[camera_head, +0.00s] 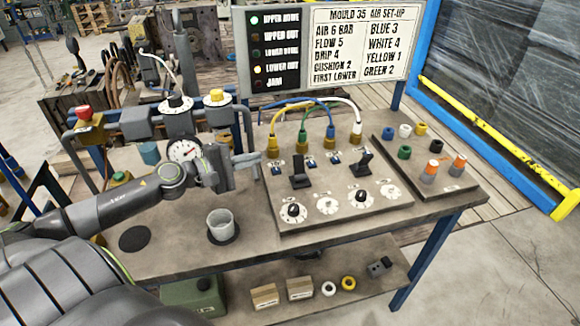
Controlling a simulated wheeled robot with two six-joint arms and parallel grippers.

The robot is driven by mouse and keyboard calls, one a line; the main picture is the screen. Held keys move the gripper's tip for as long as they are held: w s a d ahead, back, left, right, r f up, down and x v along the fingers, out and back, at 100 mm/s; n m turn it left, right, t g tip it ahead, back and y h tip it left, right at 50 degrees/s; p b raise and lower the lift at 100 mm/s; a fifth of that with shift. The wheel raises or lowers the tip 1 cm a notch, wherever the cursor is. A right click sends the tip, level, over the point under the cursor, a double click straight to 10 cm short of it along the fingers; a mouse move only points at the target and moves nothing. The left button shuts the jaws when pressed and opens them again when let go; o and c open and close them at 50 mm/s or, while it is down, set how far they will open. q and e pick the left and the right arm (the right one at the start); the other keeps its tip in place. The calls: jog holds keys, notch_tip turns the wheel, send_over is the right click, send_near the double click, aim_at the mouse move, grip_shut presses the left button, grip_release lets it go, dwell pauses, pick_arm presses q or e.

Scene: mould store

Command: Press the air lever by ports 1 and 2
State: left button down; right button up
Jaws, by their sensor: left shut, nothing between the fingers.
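The grey panel block (410,203) on the bench carries a row of ports with yellow, green, blue and white hoses plugged in. Two black levers stand in front of them: the left lever (299,176) in front of the yellow-hose port (273,149) and green-hose port (302,140), the right lever (362,162) in front of the blue and white ones. Port numbers are too small to read. My left gripper (257,162) is shut and empty, just left of the panel's back left corner and apart from the left lever. My right gripper is not in view.
Dials line the panel's front. A grey cup (221,225) stands on the bench below my left gripper. A gauge (184,149) and valves sit behind my arm. A side board (440,190) holds coloured caps and orange-topped fittings. The set-up sign (360,45) and light board (273,50) stand behind.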

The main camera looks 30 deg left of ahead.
pick_arm(q)
jog(key=f+b, duration=0.2)
jog(key=f, duration=0.1)
jog(key=shift+w+d+f, duration=0.1)
jog(key=shift+w+f, duration=0.1)
jog(key=shift+f, duration=0.05)
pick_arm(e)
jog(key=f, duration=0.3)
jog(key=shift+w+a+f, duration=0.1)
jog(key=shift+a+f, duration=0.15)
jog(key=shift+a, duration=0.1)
pick_arm(q)
jog(key=shift+r, duration=0.1)
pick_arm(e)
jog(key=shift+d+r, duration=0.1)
